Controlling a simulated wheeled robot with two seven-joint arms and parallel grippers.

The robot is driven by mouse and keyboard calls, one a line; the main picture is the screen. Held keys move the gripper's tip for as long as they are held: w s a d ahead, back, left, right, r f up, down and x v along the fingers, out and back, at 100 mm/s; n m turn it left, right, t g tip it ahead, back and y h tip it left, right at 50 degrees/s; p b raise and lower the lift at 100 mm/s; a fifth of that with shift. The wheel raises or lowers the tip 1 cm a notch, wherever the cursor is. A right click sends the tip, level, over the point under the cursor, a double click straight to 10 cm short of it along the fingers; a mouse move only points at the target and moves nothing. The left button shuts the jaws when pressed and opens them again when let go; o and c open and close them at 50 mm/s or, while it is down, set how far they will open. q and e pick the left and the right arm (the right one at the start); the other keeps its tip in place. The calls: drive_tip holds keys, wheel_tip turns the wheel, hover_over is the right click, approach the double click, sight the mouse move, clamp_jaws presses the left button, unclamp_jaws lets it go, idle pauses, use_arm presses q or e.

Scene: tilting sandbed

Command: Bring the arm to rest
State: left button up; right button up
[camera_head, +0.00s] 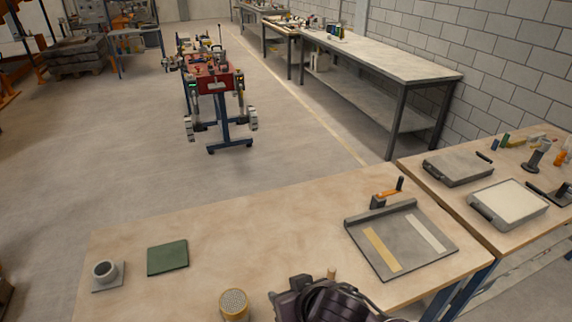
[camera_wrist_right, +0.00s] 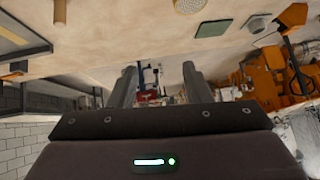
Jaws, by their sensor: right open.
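My right gripper (camera_head: 322,298) shows at the bottom of the head view, dark and bulky, over the near part of the wooden table (camera_head: 225,225). In the right wrist view its two grey fingers (camera_wrist_right: 160,86) stand apart with nothing between them. A grey tray (camera_head: 429,262) with a yellow strip and a pale strip lies to its right on the table. An orange-handled lever (camera_head: 388,192) is at the tray's far edge. The tray's dark edge also shows in the wrist view (camera_wrist_right: 22,48). My left gripper is in neither view.
A perforated-top jar (camera_head: 234,305) stands left of the right gripper. A wooden peg (camera_head: 331,274) stands just behind it. A green pad (camera_head: 168,257) and a grey cup (camera_head: 105,271) are farther left. A side table (camera_head: 500,237) with trays adjoins at right. The table's middle is clear.

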drive_tip(key=s+d+f+m+g+h, duration=0.1)
drive_tip(key=s+d+f+g+h, duration=0.3)
drive_tip(key=d, duration=0.6)
drive_tip(key=s+d+f+m, duration=0.1)
drive_tip(key=s+d+f, duration=0.1)
drive_tip(key=s+d, duration=0.6)
wheel_tip(320, 180, down, 37)
drive_tip(key=s+d+g+b, duration=0.1)
drive_tip(key=s+b, duration=0.1)
drive_tip(key=b, duration=0.4)
drive_tip(key=s+d+f+g+b, duration=0.1)
drive_tip(key=s+d+f+b, duration=0.2)
drive_tip(key=s+f, duration=1.5)
wheel_tip(320, 180, down, 2)
drive_tip(key=shift+s+d+f+g+h+b, duration=0.1)
drive_tip(key=shift+s+d+g+h+b, duration=0.15)
drive_tip(key=shift+b, duration=0.3)
